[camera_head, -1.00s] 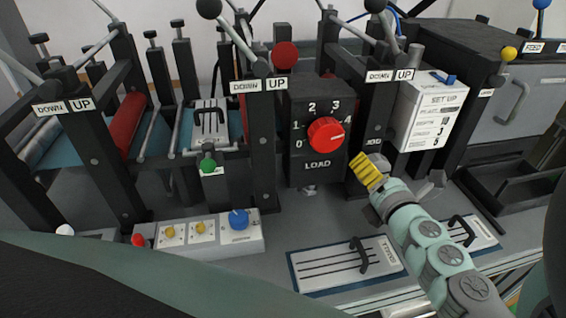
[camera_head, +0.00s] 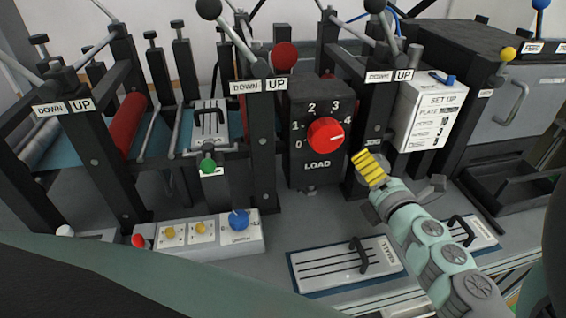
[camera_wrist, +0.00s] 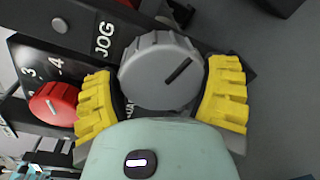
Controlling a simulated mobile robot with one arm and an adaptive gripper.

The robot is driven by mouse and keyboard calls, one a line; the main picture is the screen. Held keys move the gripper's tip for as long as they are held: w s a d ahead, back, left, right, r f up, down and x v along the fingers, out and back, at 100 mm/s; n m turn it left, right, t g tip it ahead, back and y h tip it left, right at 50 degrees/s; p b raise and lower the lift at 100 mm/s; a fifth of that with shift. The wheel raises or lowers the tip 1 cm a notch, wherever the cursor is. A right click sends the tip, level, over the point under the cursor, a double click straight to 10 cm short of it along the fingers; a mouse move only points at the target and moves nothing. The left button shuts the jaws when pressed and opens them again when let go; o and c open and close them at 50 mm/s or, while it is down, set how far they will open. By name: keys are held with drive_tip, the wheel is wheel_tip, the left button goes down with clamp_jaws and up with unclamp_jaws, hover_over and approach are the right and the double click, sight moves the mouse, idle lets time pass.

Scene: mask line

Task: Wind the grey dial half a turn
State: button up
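The grey dial (camera_wrist: 160,72) is a round ribbed knob with a dark pointer line, beside the JOG label on a black post in the wrist view. The line runs slantwise, toward the picture's upper right. My gripper (camera_wrist: 162,95) has yellow ribbed fingers on opposite sides of the dial, with their dark inner pads against its edges; it looks closed on it. In the head view my gripper (camera_head: 370,168) is below the JOG label, right of the LOAD panel, and its fingers and the post hide most of the dial.
The red LOAD dial (camera_head: 326,135) is close on the left, on a black panel numbered 0 to 4; it also shows in the wrist view (camera_wrist: 54,103). A white SET UP box (camera_head: 432,112) stands at right. A slotted plate (camera_head: 320,268) with a handle lies in front.

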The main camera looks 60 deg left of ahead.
drive_tip(key=o, duration=0.4)
drive_tip(key=shift+d, duration=0.1)
drive_tip(key=shift+v, duration=5.9)
